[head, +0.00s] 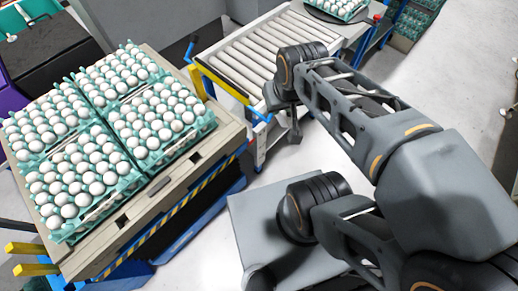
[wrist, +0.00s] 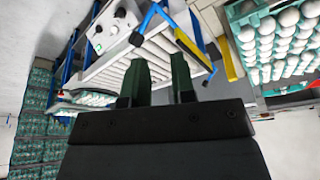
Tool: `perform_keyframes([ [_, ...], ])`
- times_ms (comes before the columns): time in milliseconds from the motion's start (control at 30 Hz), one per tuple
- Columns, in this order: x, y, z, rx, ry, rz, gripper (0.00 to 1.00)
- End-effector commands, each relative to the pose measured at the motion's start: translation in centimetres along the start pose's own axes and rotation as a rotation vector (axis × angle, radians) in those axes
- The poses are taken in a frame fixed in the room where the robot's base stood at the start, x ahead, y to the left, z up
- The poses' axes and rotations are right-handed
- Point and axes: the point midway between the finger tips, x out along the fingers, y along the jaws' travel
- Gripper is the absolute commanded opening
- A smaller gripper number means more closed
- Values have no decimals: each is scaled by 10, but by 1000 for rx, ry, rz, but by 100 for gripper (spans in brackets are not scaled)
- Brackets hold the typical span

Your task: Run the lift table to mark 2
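The lift table (head: 185,172) stands at the left in the head view, with a beige top, a yellow-and-black striped edge and a blue base. Its top bears several teal trays of white eggs (head: 110,125). No numbered mark is legible. In the wrist view, a pale control box (wrist: 112,30) with dark round knobs is at the upper left. My gripper (wrist: 160,82) points toward the roller conveyor and control box, its two green fingers apart with nothing between them. In the head view my gripper (head: 285,125) is at the conveyor's near side, partly hidden by the arm.
A roller conveyor (head: 255,50) runs behind the lift table. A blue-and-yellow frame (wrist: 185,38) stands close beyond my fingers. Stacked teal trays (wrist: 35,120) are at the left in the wrist view. The pale floor (head: 480,90) is open at the right in the head view.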

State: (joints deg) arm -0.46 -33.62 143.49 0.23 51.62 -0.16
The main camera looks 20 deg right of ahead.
Motion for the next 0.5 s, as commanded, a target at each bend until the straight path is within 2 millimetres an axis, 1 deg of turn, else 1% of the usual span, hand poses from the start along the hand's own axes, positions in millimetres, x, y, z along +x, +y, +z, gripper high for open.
perform_keyframes([
  [33, 0, 0, 0, 0, 0, 0, 19],
  [233, 0, 0, 0, 0, 0, 0, 0],
  [500, 0, 0, 0, 0, 0, 0, 0],
])
